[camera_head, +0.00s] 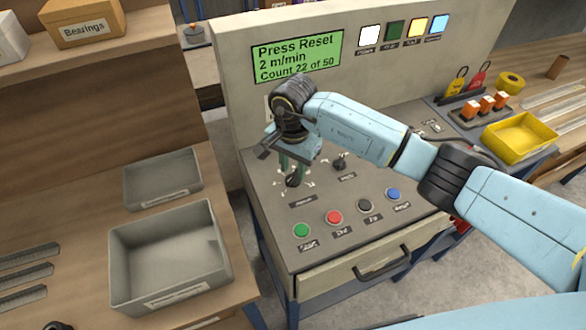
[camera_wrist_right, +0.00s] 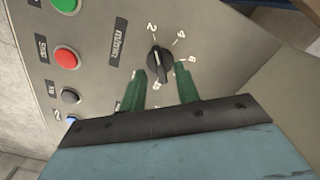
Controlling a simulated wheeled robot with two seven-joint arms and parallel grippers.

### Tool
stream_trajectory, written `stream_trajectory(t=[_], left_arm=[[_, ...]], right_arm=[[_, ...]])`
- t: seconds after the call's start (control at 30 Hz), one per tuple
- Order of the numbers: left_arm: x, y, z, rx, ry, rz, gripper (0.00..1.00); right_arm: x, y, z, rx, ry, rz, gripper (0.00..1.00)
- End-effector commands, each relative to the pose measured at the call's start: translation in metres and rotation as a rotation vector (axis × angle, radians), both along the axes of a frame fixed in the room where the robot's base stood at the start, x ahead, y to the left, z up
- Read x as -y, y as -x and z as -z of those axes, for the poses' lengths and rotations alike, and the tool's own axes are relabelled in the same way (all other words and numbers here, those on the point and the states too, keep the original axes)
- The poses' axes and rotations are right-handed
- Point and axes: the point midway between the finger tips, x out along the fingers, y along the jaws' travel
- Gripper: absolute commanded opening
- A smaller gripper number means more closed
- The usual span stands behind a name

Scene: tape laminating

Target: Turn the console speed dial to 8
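The black speed dial (camera_wrist_right: 158,63) is on the sloping grey console panel, with numbers printed around it. In the right wrist view its pointer faces the 2. In the head view the dial (camera_head: 293,180) shows just below my right gripper (camera_head: 291,163). The right gripper's green fingers (camera_wrist_right: 161,78) are apart, with their tips near the dial on either side and a gap to it. No grip on the dial shows. The console screen (camera_head: 297,56) reads "Press Reset", "2 m/min" and "Count 22 of 50". My left gripper is not clearly in view.
A second black knob (camera_head: 340,163) sits right of the dial. Green (camera_head: 302,230), red (camera_head: 334,217), black (camera_head: 365,205) and blue (camera_head: 393,194) buttons line the panel's front. Grey bins (camera_head: 168,262) stand on the left bench, and a yellow tray (camera_head: 519,137) on the right.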

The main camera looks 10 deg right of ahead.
Motion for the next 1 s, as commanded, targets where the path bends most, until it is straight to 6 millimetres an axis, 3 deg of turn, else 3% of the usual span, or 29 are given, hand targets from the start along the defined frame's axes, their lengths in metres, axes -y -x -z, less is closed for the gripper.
stream_trajectory(t=[0.2, 0.47, 0.73, 1.0], left_arm=[[0.000, 0.001, 0.000, -0.001, 0.000, 0.000, 0.36], [0.000, 0.001, 0.000, -0.001, 0.000, 0.000, 0.36], [0.000, 0.001, 0.000, -0.001, 0.000, -0.001, 0.36], [0.000, 0.001, 0.000, -0.002, 0.000, -0.001, 0.36]], right_arm=[[0.000, 0.000, 0.017, 0.001, -0.001, 0.000, 0.32], [0.000, 0.000, 0.019, 0.001, -0.001, 0.000, 0.32], [0.000, 0.000, 0.018, 0.001, -0.001, 0.000, 0.00], [0.000, 0.000, 0.018, 0.001, -0.001, 0.008, 0.00]])
